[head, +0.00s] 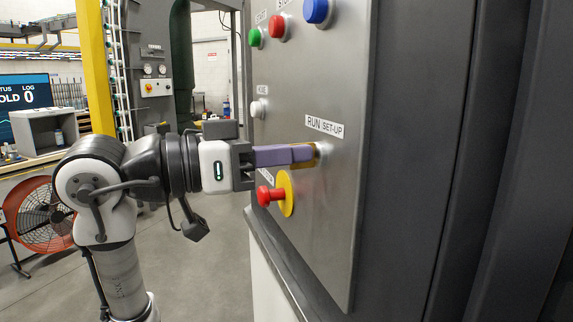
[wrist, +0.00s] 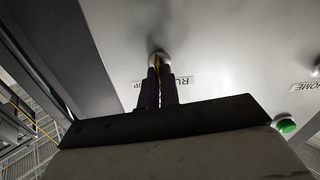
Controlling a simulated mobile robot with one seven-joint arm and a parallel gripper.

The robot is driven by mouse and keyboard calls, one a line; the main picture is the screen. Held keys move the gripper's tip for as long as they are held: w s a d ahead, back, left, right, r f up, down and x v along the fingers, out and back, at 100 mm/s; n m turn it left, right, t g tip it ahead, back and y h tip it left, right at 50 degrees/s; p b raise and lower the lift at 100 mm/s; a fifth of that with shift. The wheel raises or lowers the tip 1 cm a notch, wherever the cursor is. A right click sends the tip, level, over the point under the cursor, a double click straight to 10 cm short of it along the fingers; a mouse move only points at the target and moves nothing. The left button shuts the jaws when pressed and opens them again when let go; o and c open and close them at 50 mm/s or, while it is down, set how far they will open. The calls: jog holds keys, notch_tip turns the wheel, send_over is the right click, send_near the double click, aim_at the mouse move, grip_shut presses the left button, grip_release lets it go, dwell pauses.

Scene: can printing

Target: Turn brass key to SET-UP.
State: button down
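The brass key (head: 304,165) sits in a round switch on the grey metal panel, below the "RUN SET-UP" label (head: 324,126). My gripper (head: 303,154) reaches the panel from the left, its purple fingers on both sides of the key. In the wrist view, the key (wrist: 157,68) shows as a thin brass strip between the two fingers of my gripper (wrist: 160,76), which look closed on it. The round switch collar (wrist: 159,56) is just beyond the fingertips. The fingers hide most of the key, so its exact angle is hard to tell.
A red emergency button (head: 265,196) on a yellow disc (head: 286,193) sits just below my fingers. A white button (head: 258,109) and green (head: 255,38), red (head: 277,27) and blue (head: 316,10) buttons are higher up. A red fan (head: 42,216) stands at far left.

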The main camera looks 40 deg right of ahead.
jog(key=shift+s+m+b, duration=0.15)
jog(key=shift+m+b, duration=1.3)
jog(key=shift+m, duration=2.15)
jog(key=c, duration=1.6)
grip_release()
jog(key=shift+c, duration=0.2)
jog(key=shift+a, duration=0.1)
jog(key=b+v, duration=0.2)
jog(key=v, duration=1.1)
jog(key=shift+a+b, duration=0.35)
